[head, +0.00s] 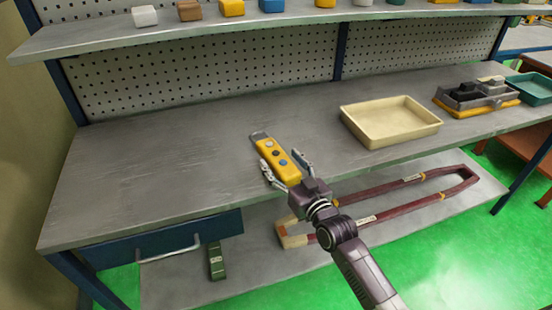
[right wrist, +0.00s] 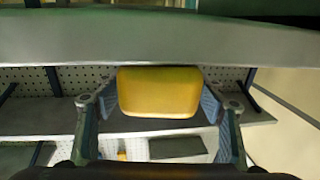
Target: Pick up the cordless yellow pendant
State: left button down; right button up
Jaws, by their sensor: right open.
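My right gripper (head: 281,162) is open, with one finger on either side of the pendant's near part. In the right wrist view the pendant's yellow end (right wrist: 159,92) fills most of the space between the open fingers (right wrist: 158,108). A narrow gap shows at the left finger; I cannot tell whether the right finger touches. My left gripper is not in view.
A cream tray (head: 390,122) stands to the right, with a grey and yellow fixture (head: 476,97) and a teal tray (head: 533,88) beyond. Small blocks line the upper shelf (head: 150,38). The bench's left side is clear.

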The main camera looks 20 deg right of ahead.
aim_at(276, 154)
jog(key=w, duration=0.2)
jog(key=shift+w+a, duration=0.15)
jog(key=shift+w, duration=0.25)
jog(key=shift+w+f, duration=0.1)
jog(key=shift+w, duration=0.25)
jog(key=shift+w+a, duration=0.1)
jog(key=shift+w, duration=0.05)
jog(key=c, duration=1.7)
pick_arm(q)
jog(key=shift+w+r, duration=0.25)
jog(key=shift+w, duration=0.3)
